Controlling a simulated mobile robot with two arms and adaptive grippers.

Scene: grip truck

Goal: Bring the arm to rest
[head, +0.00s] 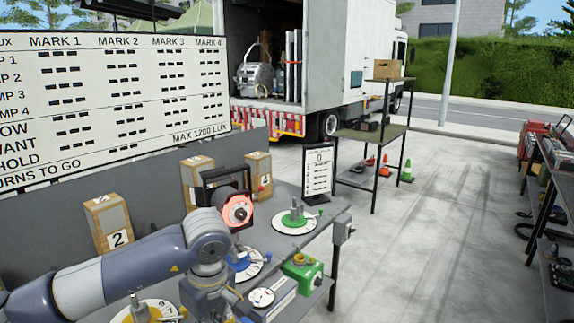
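My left arm (125,268) comes in from the lower left and reaches over the grey bench. Its wrist (207,245) bends down in front of a blue dial device (243,263). The fingers of my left gripper cannot be made out at the bottom of the picture, so whether it holds anything is hidden. My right arm and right gripper are not in view.
On the bench stand a green dial device (295,218), a yellow one (140,311), a lamp with a red-orange face (237,211), a green box (303,272) and a box marked 2 (110,223). A board (115,95) stands behind. Open floor (430,230) lies to the right.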

